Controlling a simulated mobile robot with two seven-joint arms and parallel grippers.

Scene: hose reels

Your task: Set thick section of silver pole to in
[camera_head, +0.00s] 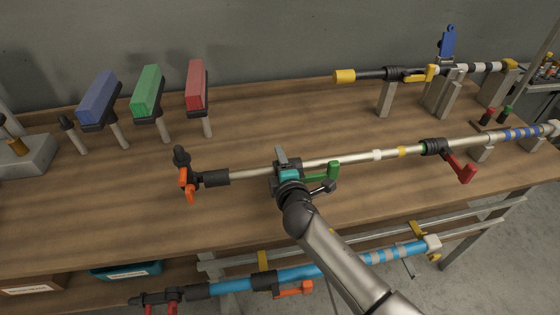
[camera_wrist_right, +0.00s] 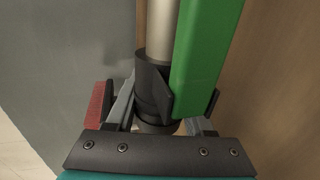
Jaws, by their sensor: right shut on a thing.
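The silver pole (camera_head: 345,159) lies across the workbench, with a black and orange end at the left and blue bands near the right end. It has a clamp with a green lever (camera_head: 325,173) near its middle and one with a red lever (camera_head: 461,168) further right. My right gripper (camera_head: 288,170) is around the pole at the green-lever clamp, shut on it. In the right wrist view, the black collar (camera_wrist_right: 150,88) and the green lever (camera_wrist_right: 205,50) sit between the fingers, with the silver tube beyond. My fingers hide part of the clamp. My left gripper is not in view.
A yellow and black pole (camera_head: 370,75) rests on grey supports at the back right. Blue (camera_head: 98,97), green (camera_head: 148,90) and red (camera_head: 197,85) blocks stand on posts at the back left. A blue pole (camera_head: 240,282) lies below the bench's front edge. The front left of the bench top is clear.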

